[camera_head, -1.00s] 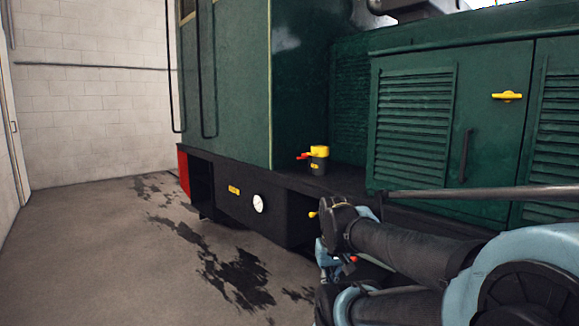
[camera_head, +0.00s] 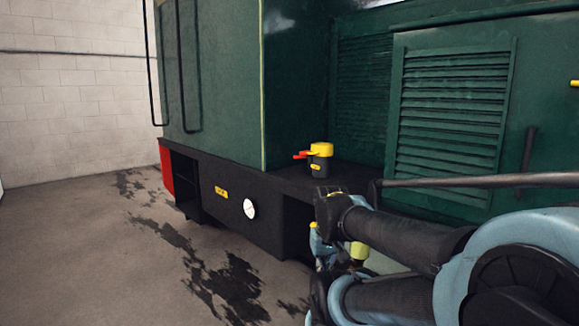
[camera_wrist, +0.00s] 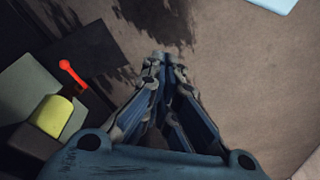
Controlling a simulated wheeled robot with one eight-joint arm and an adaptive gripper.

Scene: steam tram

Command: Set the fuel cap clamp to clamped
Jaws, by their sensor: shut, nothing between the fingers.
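The fuel cap (camera_head: 320,150) is yellow and sits on a black filler neck on the dark ledge of the green tram, in the middle of the head view. A red clamp lever (camera_head: 301,155) sticks out from it to the left. My gripper (camera_head: 322,250) is below and in front of the ledge, apart from the cap and partly hidden by my arm. In the wrist view my gripper's fingers (camera_wrist: 163,60) are together and empty, pointing over the floor. A red lever with a round end (camera_wrist: 68,68) shows at left there; I cannot tell whether it is the clamp.
A yellow rounded part (camera_wrist: 50,115) lies beside grey blocks at the left of the wrist view. A white round gauge (camera_head: 249,208) and a yellow label (camera_head: 221,192) are on the tram's skirt. The stained floor (camera_head: 120,260) at left is clear.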

